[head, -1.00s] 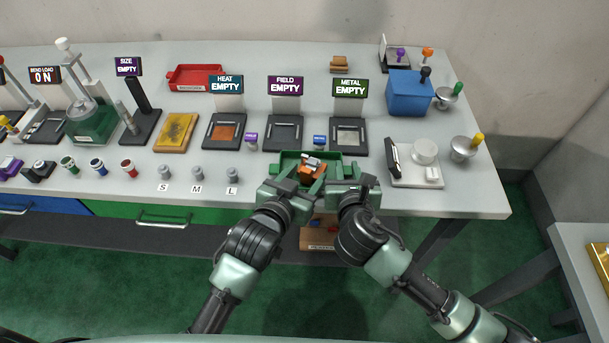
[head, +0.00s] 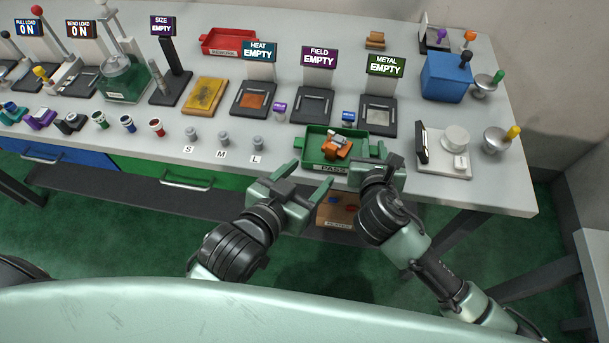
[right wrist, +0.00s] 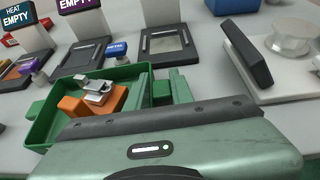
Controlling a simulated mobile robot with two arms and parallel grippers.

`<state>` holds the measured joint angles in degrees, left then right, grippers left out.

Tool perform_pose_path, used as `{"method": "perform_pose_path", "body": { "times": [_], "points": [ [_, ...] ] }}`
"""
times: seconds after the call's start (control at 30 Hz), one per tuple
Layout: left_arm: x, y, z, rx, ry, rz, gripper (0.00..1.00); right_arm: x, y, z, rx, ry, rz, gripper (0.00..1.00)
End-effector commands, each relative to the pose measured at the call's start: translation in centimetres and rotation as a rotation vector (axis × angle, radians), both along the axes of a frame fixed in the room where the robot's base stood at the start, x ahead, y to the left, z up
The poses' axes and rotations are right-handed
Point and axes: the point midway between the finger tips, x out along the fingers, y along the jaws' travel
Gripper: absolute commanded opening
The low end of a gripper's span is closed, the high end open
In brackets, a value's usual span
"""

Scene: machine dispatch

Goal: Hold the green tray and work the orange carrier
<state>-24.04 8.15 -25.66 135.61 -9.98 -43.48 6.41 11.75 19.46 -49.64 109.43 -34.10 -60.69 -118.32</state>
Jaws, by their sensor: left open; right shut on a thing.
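The green tray (head: 312,157), labelled PASS, sits at the table's front edge. The orange carrier (head: 333,153), an orange block with a grey metal piece on top, lies inside it. In the right wrist view the carrier (right wrist: 72,106) is inside the tray (right wrist: 42,128), near its right wall. My right gripper (head: 369,157) is shut on the right side of the tray; the exact contact is partly hidden by the gripper body. My left gripper (head: 304,177) is open and empty, in front of the tray's left side and apart from the carrier.
Behind the tray stand the heat (head: 253,98), field (head: 313,106) and metal (head: 378,116) stations, all reading EMPTY. A white scale-like device (head: 443,160) is close on the right. Grey S, M, L pegs (head: 223,140) stand to the left. An open shelf with a box (head: 337,211) is below.

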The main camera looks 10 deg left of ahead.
Motion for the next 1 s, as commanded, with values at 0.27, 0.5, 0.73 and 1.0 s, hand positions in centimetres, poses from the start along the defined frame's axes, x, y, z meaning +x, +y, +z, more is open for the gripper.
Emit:
{"method": "perform_pose_path", "body": {
  "times": [0.27,0.5,0.73,1.0],
  "points": [
    [-1.0,0.4,0.6,-0.001,-0.004,0.001,0.63,0.0,0.0,-0.1,-0.002,0.001,0.0,0.0],
    [-0.9,0.4,0.7,-0.002,-0.004,0.001,0.63,0.0,0.0,-0.1,-0.003,0.002,0.0,0.47],
    [-0.9,0.4,0.7,-0.002,-0.004,0.001,0.63,0.0,0.0,-0.1,-0.002,0.002,0.0,0.48],
    [-0.9,0.4,0.7,-0.003,-0.005,0.001,0.63,-1.6,0.0,0.5,-0.002,0.002,0.002,0.48]
  ]
}}
